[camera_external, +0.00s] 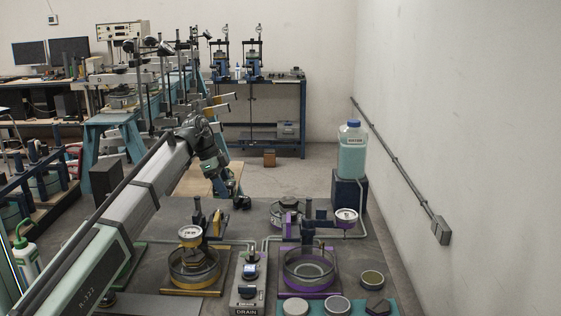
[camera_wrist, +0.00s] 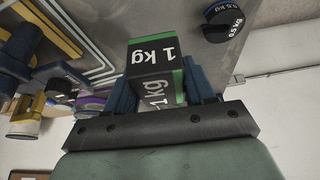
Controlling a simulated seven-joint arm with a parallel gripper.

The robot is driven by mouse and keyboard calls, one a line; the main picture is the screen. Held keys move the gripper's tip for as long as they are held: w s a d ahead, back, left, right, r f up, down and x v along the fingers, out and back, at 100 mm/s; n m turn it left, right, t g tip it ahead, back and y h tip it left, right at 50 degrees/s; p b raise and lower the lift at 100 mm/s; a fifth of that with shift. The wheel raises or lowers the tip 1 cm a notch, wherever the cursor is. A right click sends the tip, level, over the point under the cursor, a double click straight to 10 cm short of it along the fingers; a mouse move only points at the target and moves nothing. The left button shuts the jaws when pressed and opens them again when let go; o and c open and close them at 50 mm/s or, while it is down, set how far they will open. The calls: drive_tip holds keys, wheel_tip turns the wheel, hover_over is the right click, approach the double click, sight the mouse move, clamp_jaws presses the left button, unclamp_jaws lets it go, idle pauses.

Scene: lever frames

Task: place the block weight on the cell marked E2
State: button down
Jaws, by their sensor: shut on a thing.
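The block weight (camera_wrist: 152,54) is black with green edges and reads "1 kg". In the wrist view it sits between the two blue fingers of my gripper (camera_wrist: 160,76), which is shut on it. In the external view my gripper (camera_external: 236,200) hangs low over the bench, behind the yellow-ringed dish; the block cannot be made out clearly there. I see no readable E2 marking in either view, so the cell cannot be picked out.
A round dark weight reading "0.5 kg" (camera_wrist: 223,22) lies beyond the block. A yellow-ringed dish (camera_external: 195,281), a purple-ringed dish (camera_external: 308,284) and a drain control box (camera_external: 249,283) stand in front of my gripper. A water bottle (camera_external: 352,155) stands at back right.

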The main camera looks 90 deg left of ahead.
drive_tip(key=shift+w+r, duration=0.35)
drive_tip(key=w+d+r+m, duration=0.1)
drive_tip(key=w+d+r, duration=0.15)
drive_tip(key=w, duration=0.55)
drive_tip(key=w+d+r+m, duration=0.1)
drive_tip(key=w+d+m, duration=0.1)
drive_tip(key=w+d, duration=0.35)
wheel_tip(320, 180, up, 5)
drive_tip(key=n+g+y, duration=0.3)
drive_tip(key=n+y, duration=0.2)
drive_tip(key=n, duration=1.2)
hover_over(291, 197)
drive_tip(key=d, duration=0.2)
drive_tip(key=shift+s+a+f, duration=0.1)
drive_tip(key=shift+s+f, duration=0.1)
drive_tip(key=shift+f, duration=2.35)
drive_tip(key=shift+s+a+f, duration=0.1)
drive_tip(key=shift+s+f, duration=0.05)
drive_tip(key=shift+f, duration=2.35)
drive_tip(key=shift+f, duration=0.1)
